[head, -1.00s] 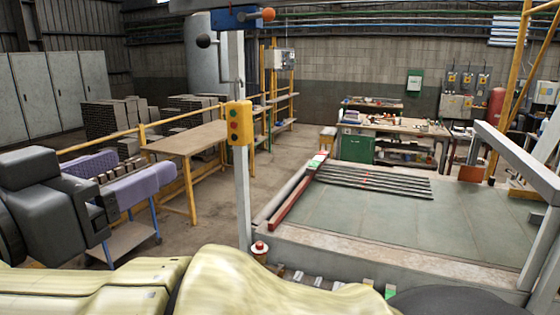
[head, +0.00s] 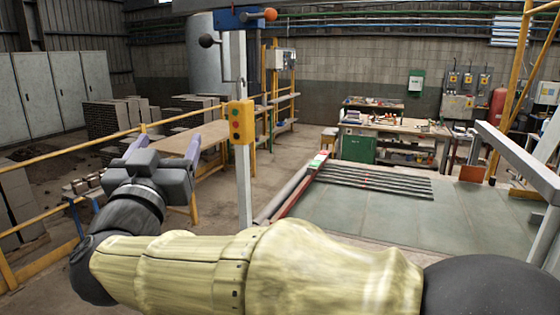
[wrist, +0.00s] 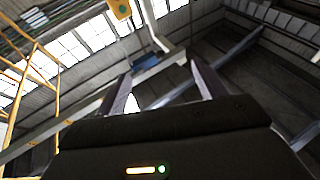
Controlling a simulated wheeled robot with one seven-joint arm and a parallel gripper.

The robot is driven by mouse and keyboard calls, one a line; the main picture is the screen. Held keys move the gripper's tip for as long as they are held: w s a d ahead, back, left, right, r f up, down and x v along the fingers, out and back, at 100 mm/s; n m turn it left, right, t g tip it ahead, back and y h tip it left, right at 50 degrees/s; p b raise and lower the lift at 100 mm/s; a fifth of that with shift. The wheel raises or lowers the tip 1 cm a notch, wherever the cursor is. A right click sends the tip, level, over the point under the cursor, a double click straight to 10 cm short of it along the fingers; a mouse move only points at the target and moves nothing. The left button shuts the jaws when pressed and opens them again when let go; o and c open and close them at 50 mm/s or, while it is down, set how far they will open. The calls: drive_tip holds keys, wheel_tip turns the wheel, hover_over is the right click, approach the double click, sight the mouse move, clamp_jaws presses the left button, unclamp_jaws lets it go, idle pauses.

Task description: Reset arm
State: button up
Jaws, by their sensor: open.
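My arm (head: 180,270) stretches across the bottom of the head view, in a pale yellow cover. It bends up at the left to my dark gripper (head: 152,146), which sits in front of the long wooden table. Its two purplish fingers stand apart. In the wrist view my gripper (wrist: 160,85) is open, with nothing between the fingers. That view looks up at the roof windows (wrist: 85,45) and beams. Part of the table is hidden behind the gripper.
A yellow railing (head: 60,158) runs behind the gripper at the left. The wooden table (head: 185,138) stands beyond it. A grey post with a yellow button box (head: 240,122) rises right of the gripper. A green platform (head: 390,215) with dark bars lies to the right.

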drive_tip(key=w+d+f+n+g+y, duration=0.3)
drive_tip(key=w+d+f+n+y, duration=0.1)
drive_tip(key=w+f, duration=0.4)
drive_tip(key=d+f+g, duration=0.3)
drive_tip(key=d+f, duration=0.2)
drive_tip(key=f, duration=0.4)
drive_tip(key=d+f+g, duration=0.3)
drive_tip(key=d+f, duration=0.3)
drive_tip(key=f, duration=0.3)
drive_tip(key=s+d+f+m+g+h, duration=0.4)
drive_tip(key=s+d+f+g, duration=0.6)
drive_tip(key=s+d+f, duration=0.7)
drive_tip(key=shift+d+f, duration=0.2)
drive_tip(key=shift+d, duration=0.55)
